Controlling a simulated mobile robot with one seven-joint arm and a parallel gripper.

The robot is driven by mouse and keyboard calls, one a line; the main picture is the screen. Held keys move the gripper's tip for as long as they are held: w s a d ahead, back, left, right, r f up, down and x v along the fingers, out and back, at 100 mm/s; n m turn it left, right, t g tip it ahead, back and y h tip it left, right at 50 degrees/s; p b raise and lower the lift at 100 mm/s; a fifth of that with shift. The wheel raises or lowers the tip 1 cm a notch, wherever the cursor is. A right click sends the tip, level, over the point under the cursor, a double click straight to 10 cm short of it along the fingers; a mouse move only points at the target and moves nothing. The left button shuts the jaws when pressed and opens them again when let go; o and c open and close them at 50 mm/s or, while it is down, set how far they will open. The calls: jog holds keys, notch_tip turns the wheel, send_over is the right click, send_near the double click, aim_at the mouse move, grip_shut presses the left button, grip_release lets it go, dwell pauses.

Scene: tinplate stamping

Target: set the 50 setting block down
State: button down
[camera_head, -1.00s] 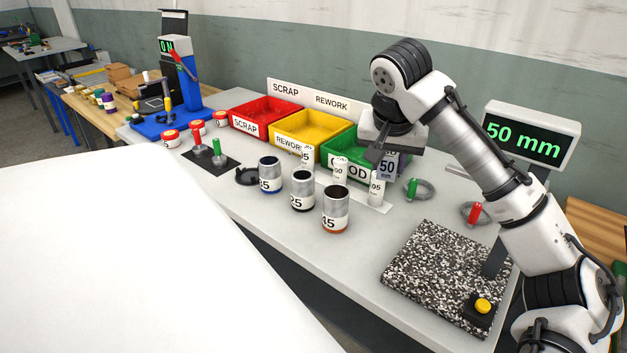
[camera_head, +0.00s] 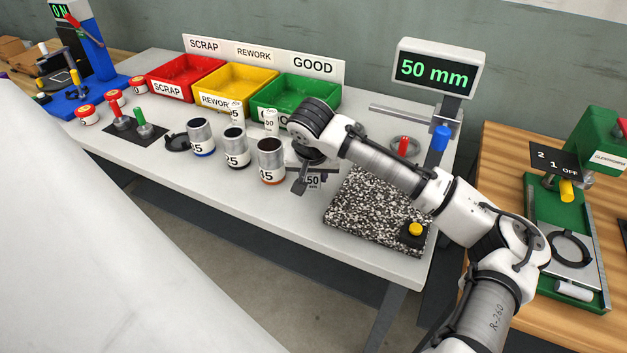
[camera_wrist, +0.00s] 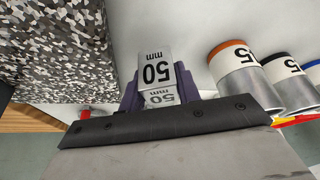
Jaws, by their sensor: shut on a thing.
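The 50 setting block (camera_head: 313,183) is a small grey block marked "50 mm". It shows upside down in the wrist view (camera_wrist: 155,70), between the dark fingers. My gripper (camera_head: 304,181) is shut on it, by the left edge of the speckled granite plate (camera_head: 365,215) and right of the orange-banded can (camera_head: 270,160). In the wrist view the plate (camera_wrist: 55,45) is at left and bare table (camera_wrist: 185,30) shows beside the block. I cannot tell whether the block touches the table. The display (camera_head: 435,70) reads "50 mm".
Several open cans stand left of my gripper, among them a black-banded can (camera_head: 235,148). White marked pieces (camera_head: 271,122) stand behind. The red (camera_head: 180,75), yellow (camera_head: 236,88) and green (camera_head: 295,100) bins line the back. A yellow button (camera_head: 415,230) sits at the plate's right corner.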

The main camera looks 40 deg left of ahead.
aim_at(314, 183)
jog(key=shift+f, duration=1.4)
jog(key=shift+f, duration=0.15)
jog(key=c, duration=1)
grip_release()
jog(key=b+v, duration=0.2)
jog(key=v, duration=1)
jog(key=shift+r, duration=0.2)
jog(key=shift+w, duration=0.1)
